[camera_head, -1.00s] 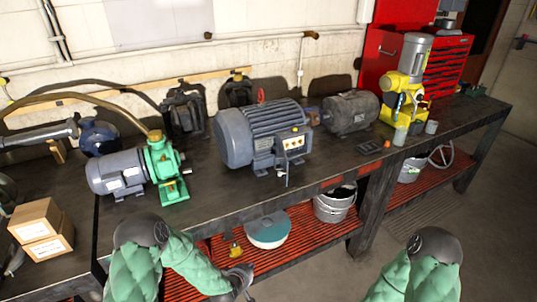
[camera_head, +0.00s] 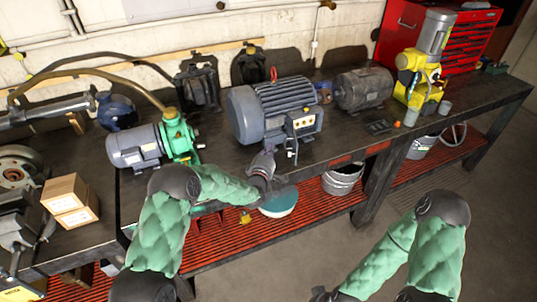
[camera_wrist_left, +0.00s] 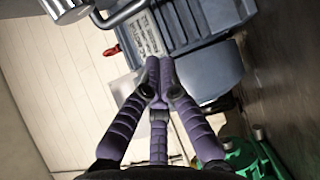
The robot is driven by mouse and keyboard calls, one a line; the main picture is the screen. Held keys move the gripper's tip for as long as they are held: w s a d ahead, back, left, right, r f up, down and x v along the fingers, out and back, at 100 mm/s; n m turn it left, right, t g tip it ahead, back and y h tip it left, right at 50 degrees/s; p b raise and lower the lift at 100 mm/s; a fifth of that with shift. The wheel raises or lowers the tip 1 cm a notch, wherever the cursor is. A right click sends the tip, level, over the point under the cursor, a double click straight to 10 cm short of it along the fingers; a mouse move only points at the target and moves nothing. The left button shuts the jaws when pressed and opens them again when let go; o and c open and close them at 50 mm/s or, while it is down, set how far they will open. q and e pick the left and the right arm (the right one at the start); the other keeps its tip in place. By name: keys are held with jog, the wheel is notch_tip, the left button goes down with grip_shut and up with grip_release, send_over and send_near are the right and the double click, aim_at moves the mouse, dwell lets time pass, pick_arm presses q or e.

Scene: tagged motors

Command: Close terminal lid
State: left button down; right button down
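The large blue-grey motor (camera_head: 275,110) stands on the workbench in the middle of the head view. Its terminal box (camera_head: 303,122) is open on the front, with terminals showing. A thin lid (camera_head: 294,152) seems to hang below the box. My left gripper (camera_head: 265,160) is in front of the bench edge, left of and below the terminal box, apart from it. In the left wrist view its fingertips (camera_wrist_left: 158,65) are together and empty, in front of the motor body (camera_wrist_left: 190,65). My right gripper (camera_head: 322,295) is low at the bottom edge, partly cut off.
A green pump with grey motor (camera_head: 150,145) stands left on the bench. A dark motor (camera_head: 362,90) and a yellow machine (camera_head: 425,70) stand right. A bucket (camera_head: 342,180) stands on the red lower shelf.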

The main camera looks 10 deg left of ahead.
pick_arm(q)
jog(key=w, duration=0.5)
jog(key=shift+s+d, duration=0.7)
jog(key=shift+d, duration=0.2)
jog(key=shift+s+d, duration=0.7)
jog(key=shift+d, duration=0.15)
jog(key=shift+d+b, duration=0.1)
jog(key=shift+b, duration=0.25)
